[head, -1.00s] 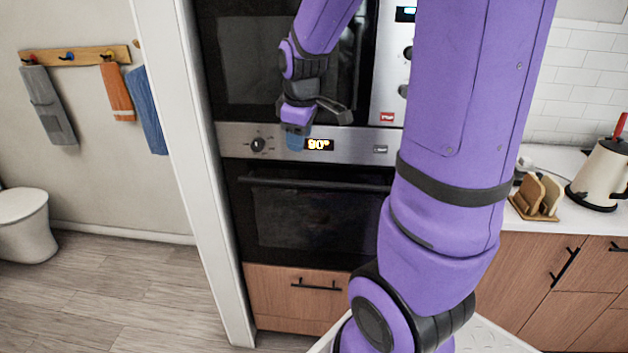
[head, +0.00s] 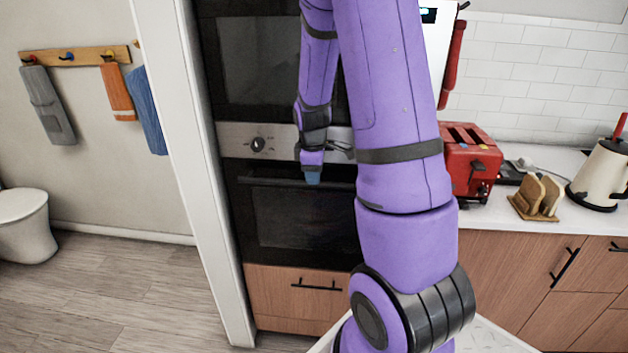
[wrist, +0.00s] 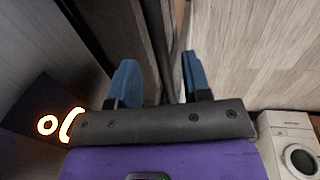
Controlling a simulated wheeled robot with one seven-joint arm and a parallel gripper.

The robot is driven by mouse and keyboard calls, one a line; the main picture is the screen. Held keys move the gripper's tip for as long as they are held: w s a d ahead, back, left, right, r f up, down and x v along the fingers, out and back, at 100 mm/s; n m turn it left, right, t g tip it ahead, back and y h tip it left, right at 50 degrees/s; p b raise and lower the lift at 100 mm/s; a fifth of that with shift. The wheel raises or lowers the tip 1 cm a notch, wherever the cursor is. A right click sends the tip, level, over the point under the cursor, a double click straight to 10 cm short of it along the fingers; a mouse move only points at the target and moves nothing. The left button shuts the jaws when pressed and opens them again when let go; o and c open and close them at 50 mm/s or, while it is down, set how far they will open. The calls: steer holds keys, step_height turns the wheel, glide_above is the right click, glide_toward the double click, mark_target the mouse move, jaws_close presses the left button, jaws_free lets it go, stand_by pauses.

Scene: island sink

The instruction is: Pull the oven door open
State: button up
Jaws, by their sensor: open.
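The oven (head: 300,225) is built into a tall cabinet, and its dark glass door looks closed. A dark bar handle (head: 262,182) runs across the door's top. My gripper (head: 312,178) points down in front of the handle, with blue fingertips at about its height. In the wrist view my gripper (wrist: 160,82) is open, one blue finger on each side. A dark bar, which looks like the oven handle (wrist: 154,40), runs between the fingers; I cannot tell whether either finger touches it. My arm hides the handle's right end and part of the door.
Above the oven are a control panel with a knob (head: 258,144) and another dark appliance (head: 250,60). A wooden drawer (head: 280,292) lies below. A white cabinet side (head: 185,150) stands left; a counter with a red toaster (head: 472,165) is right. Floor at left is clear.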

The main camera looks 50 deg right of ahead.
steer(key=shift+w+d+f, duration=0.1)
steer(key=shift+f, duration=0.7)
steer(key=shift+w+d+f, duration=0.1)
steer(key=shift+f, duration=0.7)
steer(key=shift+c, duration=0.2)
jaws_close()
